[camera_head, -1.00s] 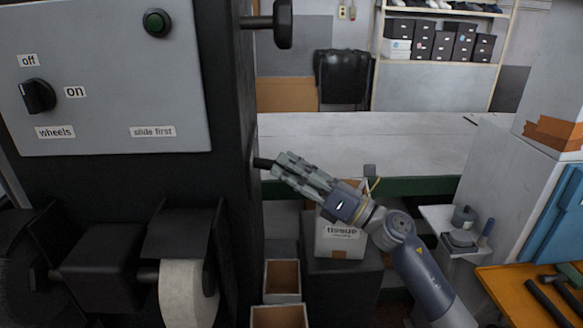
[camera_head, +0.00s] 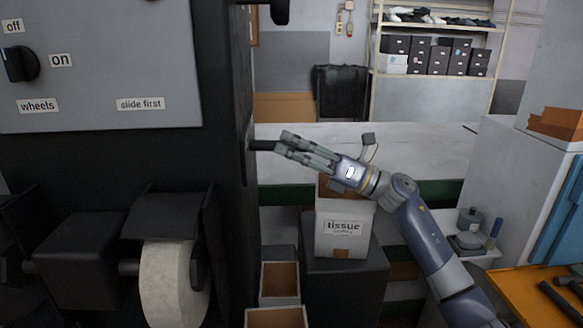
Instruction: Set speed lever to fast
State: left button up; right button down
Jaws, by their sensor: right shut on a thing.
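A dark lever (camera_head: 262,146) sticks out from the right side of the black machine (camera_head: 222,130), level with the white bench behind. My right gripper (camera_head: 282,144) reaches in from the lower right and is shut on the lever's outer end. The fingers cover the lever's tip. No fast or slow label for this lever shows in the view. My left gripper is not in view.
A grey panel (camera_head: 100,70) carries a wheels knob (camera_head: 20,64) and a "slide first" label (camera_head: 141,104). A black handle (camera_head: 279,11) juts out above the lever. A tissue box (camera_head: 342,236) stands below my right arm, and open boxes (camera_head: 280,282) are lower left of it.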

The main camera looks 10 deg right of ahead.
jog(key=b, duration=0.1)
jog(key=w+g, duration=0.1)
jog(key=n+g+y+b, duration=0.1)
jog(key=shift+w+d+f+b, duration=0.25)
jog(key=shift+w+b, duration=0.05)
jog(key=shift+w, duration=0.05)
jog(key=shift+w+d+r+n+g+y+b, duration=0.1)
jog(key=shift+w+n+g+y+b, duration=0.1)
jog(key=shift+w+n+g+b, duration=0.35)
jog(key=shift+w+r+n+g+y+b, duration=0.1)
jog(key=shift+w+n+g+y+b, duration=0.15)
jog(key=shift+w+g+b, duration=0.5)
jog(key=shift+s, duration=0.35)
jog(key=c, duration=1.4)
grip_release()
jog(key=shift+c, duration=0.2)
jog(key=shift+d, duration=0.1)
jog(key=v, duration=0.7)
jog(key=shift+d, duration=0.25)
